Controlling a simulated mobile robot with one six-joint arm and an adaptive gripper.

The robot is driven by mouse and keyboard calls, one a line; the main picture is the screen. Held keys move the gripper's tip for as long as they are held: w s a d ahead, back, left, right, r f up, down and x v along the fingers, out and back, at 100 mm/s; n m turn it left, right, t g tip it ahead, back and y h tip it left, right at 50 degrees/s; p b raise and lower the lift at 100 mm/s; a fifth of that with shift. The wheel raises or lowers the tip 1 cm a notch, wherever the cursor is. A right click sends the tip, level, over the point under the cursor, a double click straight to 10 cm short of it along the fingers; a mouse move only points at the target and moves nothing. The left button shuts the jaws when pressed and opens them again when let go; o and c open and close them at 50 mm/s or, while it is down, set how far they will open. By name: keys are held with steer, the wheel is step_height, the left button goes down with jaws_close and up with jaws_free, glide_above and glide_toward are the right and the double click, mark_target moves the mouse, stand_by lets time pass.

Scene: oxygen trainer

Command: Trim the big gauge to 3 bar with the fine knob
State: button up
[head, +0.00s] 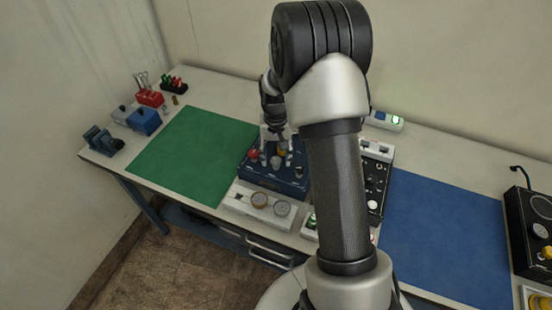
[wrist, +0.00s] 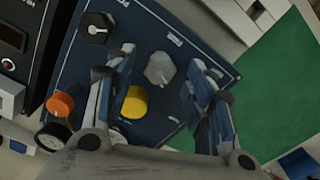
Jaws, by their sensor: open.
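The navy trainer panel (head: 262,178) stands mid-table and fills much of the wrist view (wrist: 160,40). On it are a grey knob (wrist: 160,69), a yellow knob (wrist: 134,103), a dark knob (wrist: 95,28) and an orange knob (wrist: 60,104). I cannot read which is the fine knob.
A pale box with two round dials (head: 281,208) stands in front of the panel. A black instrument (head: 376,190) is close on its right. The green mat (head: 190,150) and blue mat (head: 445,235) are clear. My arm hides part of the table.

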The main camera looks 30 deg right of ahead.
steer(key=shift+f, duration=0.5)
steer(key=c, duration=1.1)
